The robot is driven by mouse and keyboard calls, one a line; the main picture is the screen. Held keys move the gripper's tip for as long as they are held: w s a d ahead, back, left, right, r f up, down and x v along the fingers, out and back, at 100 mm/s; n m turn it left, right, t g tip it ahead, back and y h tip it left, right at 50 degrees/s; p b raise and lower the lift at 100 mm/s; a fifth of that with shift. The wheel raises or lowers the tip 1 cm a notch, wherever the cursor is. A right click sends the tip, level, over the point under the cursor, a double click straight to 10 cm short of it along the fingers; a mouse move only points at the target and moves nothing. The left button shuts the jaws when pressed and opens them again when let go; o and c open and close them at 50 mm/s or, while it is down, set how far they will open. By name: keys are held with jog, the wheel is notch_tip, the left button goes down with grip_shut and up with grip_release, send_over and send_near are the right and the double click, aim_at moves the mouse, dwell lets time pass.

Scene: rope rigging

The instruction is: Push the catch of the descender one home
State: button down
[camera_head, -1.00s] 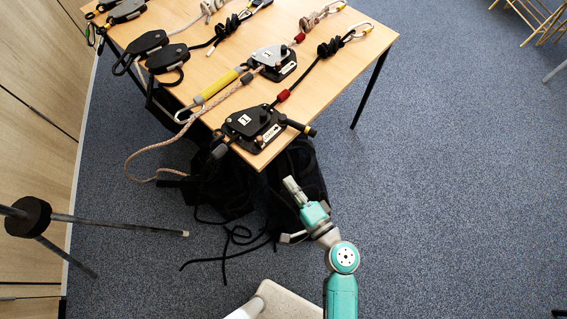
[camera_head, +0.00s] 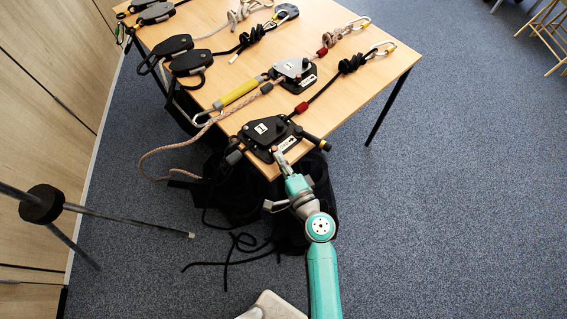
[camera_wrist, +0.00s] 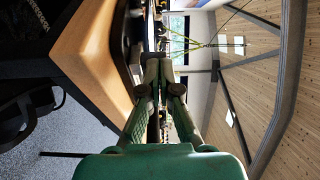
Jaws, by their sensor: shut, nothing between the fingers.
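The near descender (camera_head: 264,132), a black device with a white label, lies flat at the near corner of the table. A black rope with a red sleeve runs from its upper right and a black handle sticks out to its right. My gripper (camera_head: 281,158) is shut and empty, its tips at the descender's near edge; whether they touch it I cannot tell. My gripper also shows in the wrist view (camera_wrist: 162,75), with the dark descender edge beside it. The catch is too small or hidden to make out.
Black bags (camera_head: 232,196) hang below the near edge. A dark stand (camera_head: 42,204) is at the left.

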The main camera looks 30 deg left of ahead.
aim_at(275, 151)
jog(key=shift+w+a+r, duration=0.1)
jog(key=shift+w+a, duration=0.05)
jog(key=shift+a, duration=0.4)
jog(key=shift+w+a, duration=0.15)
jog(key=shift+a, duration=0.4)
